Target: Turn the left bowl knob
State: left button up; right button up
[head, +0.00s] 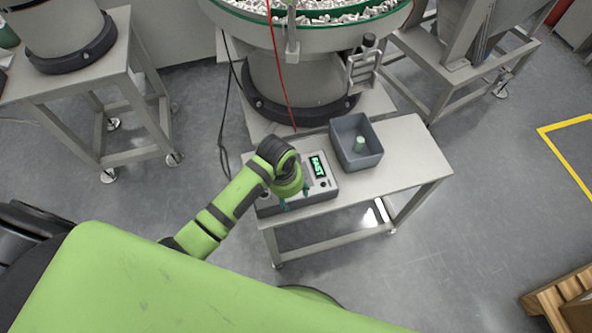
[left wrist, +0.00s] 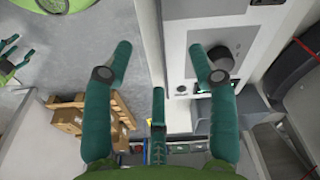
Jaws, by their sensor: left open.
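The control box (head: 325,190) with a lit green display (head: 318,167) sits on the left part of the small table beneath the bowl feeder. My left gripper (head: 294,198) hangs over this box, and its arm covers part of the panel. In the left wrist view, a dark round knob (left wrist: 223,58) stands on the pale panel (left wrist: 180,55). My left gripper (left wrist: 160,68) has its green fingers spread and nothing between them. The knob lies beside the right finger's tip, outside the spread; I cannot tell if they touch. The knob is hidden in the head view.
A grey bin (head: 343,130) with a pale green piece (head: 359,145) inside stands right of the box. The bowl feeder (head: 300,80), full of small pale parts, rises behind it. A red cable hangs near the box.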

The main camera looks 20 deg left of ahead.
pick_arm(q)
jog(key=w+r, duration=0.1)
jog(key=w, duration=0.1)
jog(key=w+a+r+m, duration=0.1)
jog(key=w, duration=0.2)
jog(key=w+r+m+g+y, duration=0.1)
jog(key=w, duration=0.2)
jog(key=shift+w+a+r, duration=0.15)
jog(key=shift+r, duration=0.2)
jog(key=shift+f, duration=3.45)
jog(key=c, duration=1.1)
